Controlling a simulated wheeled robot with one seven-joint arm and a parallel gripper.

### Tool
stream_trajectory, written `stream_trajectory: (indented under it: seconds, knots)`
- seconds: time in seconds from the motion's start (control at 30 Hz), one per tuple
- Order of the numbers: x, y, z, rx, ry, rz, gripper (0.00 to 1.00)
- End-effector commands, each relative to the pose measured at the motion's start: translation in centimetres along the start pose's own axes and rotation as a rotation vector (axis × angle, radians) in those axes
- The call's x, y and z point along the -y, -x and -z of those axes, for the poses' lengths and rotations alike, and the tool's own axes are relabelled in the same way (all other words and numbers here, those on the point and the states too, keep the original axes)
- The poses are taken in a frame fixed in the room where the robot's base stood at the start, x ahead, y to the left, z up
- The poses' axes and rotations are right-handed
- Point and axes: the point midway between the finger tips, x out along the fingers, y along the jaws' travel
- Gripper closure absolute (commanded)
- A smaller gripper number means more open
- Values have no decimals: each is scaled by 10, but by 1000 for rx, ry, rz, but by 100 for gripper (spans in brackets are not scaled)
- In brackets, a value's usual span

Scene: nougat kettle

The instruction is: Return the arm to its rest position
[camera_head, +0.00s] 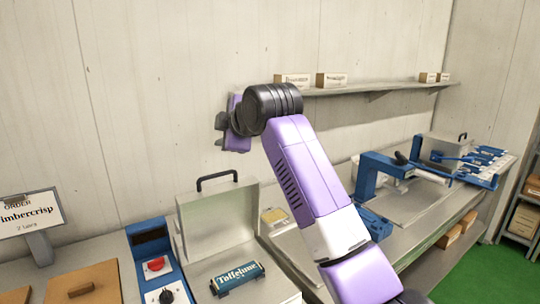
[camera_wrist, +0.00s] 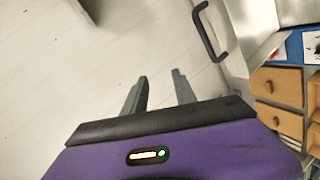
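My purple arm rises from the lower right of the head view and bends at a black wrist joint. My gripper (camera_head: 219,131) is at the wrist's left side, in the air in front of the wall. In the wrist view, the two grey fingers of my gripper (camera_wrist: 160,92) stand apart with nothing between them. The gripper is open and empty. It is well above the counter and touches nothing that I can see.
Below stand an open metal box (camera_head: 218,214) with a black handle, a labelled bar (camera_head: 237,278), a blue control panel (camera_head: 157,266) and an order sign (camera_head: 30,213). A wall shelf (camera_head: 380,88) with small boxes is behind my arm. Blue machines (camera_head: 378,172) stand right.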

Motion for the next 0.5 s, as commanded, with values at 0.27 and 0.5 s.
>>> stream_trajectory:
  seconds: [0.27,0.5]
  knots:
    - [30,0,-12,-98,-296,-213,67]
    - [97,15,-45,-181,-567,-355,67]
